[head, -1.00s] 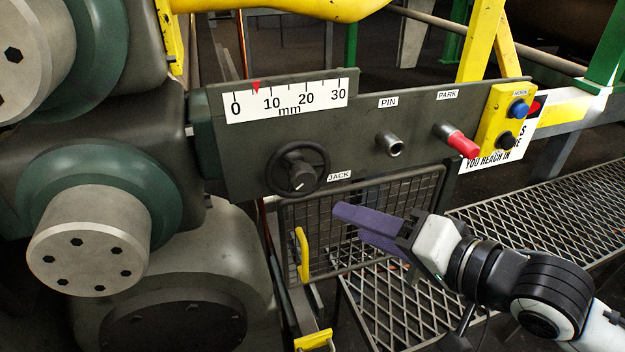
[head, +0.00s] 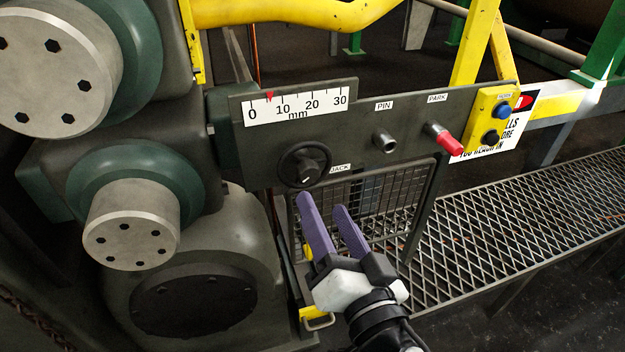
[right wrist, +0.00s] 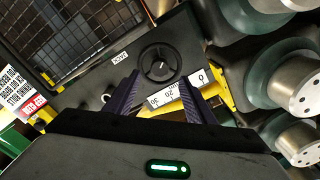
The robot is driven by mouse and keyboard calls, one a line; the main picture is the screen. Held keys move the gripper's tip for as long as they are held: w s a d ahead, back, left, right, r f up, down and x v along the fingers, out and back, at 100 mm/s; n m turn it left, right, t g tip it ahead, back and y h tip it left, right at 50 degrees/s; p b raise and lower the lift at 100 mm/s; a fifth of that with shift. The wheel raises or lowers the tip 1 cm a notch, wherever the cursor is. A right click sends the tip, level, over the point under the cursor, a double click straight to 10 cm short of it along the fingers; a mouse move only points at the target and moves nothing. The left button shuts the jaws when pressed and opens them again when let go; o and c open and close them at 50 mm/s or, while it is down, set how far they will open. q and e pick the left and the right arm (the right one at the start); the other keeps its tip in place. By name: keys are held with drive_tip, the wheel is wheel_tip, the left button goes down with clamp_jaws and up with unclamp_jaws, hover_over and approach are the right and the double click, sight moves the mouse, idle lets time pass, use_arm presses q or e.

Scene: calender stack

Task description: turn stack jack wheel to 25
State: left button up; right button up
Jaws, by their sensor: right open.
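The black jack wheel (head: 304,164), a round handwheel with a central hub, sits on the dark panel left of the JACK label. In the right wrist view the wheel (right wrist: 160,63) shows ahead, between and beyond the fingertips. The white mm scale (head: 297,104) is above it. Its red pointer (head: 270,97) stands between 0 and 10, roughly at 6. My right gripper (head: 320,203), with purple fingers, is open and empty, just below the wheel and apart from it, fingers pointing up at it. My left gripper is not in view.
Right of the wheel, a PIN knob (head: 384,143), a red PARK handle (head: 444,139) and a yellow button box (head: 492,120) stick out. Large rolls (head: 131,225) stand at the left. A mesh guard (head: 385,205) is behind the fingers.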

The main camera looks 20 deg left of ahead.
sight(311, 178)
drive_tip(key=p+x, duration=0.1)
drive_tip(key=x, duration=0.6)
drive_tip(key=shift+w, duration=0.15)
drive_tip(key=c, duration=1.1)
drive_tip(key=shift+o, duration=0.3)
drive_tip(key=shift+f, duration=0.15)
drive_tip(key=shift+n+b, duration=0.45)
drive_tip(key=shift+n, duration=1.45)
drive_tip(key=shift+n+p, duration=0.5)
drive_tip(key=shift+n, duration=1)
